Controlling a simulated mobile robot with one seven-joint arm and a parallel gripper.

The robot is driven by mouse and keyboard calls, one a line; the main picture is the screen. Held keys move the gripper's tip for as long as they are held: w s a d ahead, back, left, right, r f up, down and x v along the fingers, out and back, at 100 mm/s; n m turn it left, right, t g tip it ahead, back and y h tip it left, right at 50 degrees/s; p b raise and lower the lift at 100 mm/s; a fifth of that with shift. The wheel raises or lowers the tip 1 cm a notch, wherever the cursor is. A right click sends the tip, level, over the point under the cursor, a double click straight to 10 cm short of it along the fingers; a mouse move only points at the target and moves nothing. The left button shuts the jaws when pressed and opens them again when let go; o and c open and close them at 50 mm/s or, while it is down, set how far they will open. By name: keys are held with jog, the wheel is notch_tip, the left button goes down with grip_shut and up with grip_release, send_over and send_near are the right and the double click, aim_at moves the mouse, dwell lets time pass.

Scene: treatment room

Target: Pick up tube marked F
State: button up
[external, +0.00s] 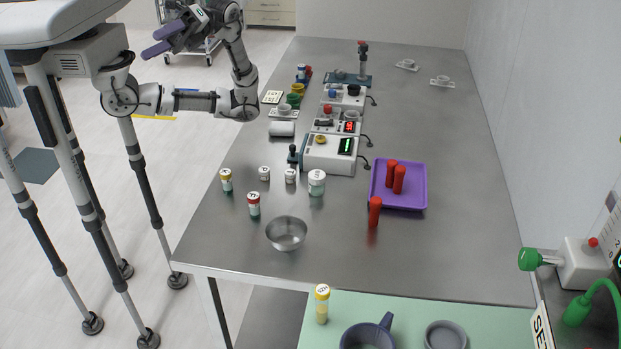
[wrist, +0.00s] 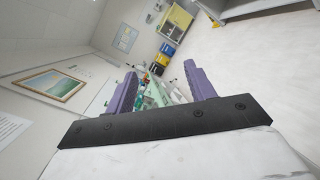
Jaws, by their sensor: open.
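I cannot make out a letter F on any tube. Several small capped tubes and jars stand on the steel table in the external view: a yellow-capped tube (external: 226,180), a red-capped tube (external: 254,204) and a white-capped jar (external: 317,184) among them. A yellow tube with a marked cap (external: 322,306) stands on the green surface in front. One red tube (external: 375,212) stands beside the purple tray (external: 412,200); two red tubes (external: 395,177) are in it. My gripper (external: 158,41) is raised at the upper left, away from them all. Its purple fingers (wrist: 160,70) are apart and empty.
A steel bowl (external: 286,234) stands near the table's front left. White devices (external: 330,155) with cables run along the table's middle. A blue mug (external: 368,335) and a grey bowl (external: 445,335) are on the green surface. The table's right side is largely clear.

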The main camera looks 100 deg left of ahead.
jog(key=w+d+f+t+y+b, duration=0.1)
jog(key=w+d+f+t+y, duration=0.15)
jog(key=f, duration=0.45)
jog(key=w+d+f+t+y+b, duration=0.1)
jog(key=w+d+f+y, duration=0.25)
jog(key=f, duration=0.35)
jog(key=t+y+b, duration=0.2)
jog(key=y+b, duration=0.2)
jog(key=y, duration=0.7)
send_over(254, 205)
jog(key=a, duration=0.1)
jog(key=shift+n, duration=0.4)
notch_tip(254, 205, down, 16)
jog(key=shift+s+r, duration=0.1)
jog(key=shift+s, duration=0.05)
notch_tip(254, 205, down, 7)
jog(key=shift+f+p, duration=0.1)
jog(key=shift+p, duration=0.55)
jog(key=shift+s+a+f+p, duration=0.1)
jog(key=shift+f+p, duration=0.3)
jog(key=shift+f, duration=1.1)
jog(key=shift+a+f+p, duration=0.1)
jog(key=shift+f+p, duration=0.25)
jog(key=shift+f, duration=1.15)
jog(key=c, duration=1)
jog(key=shift+c, duration=0.2)
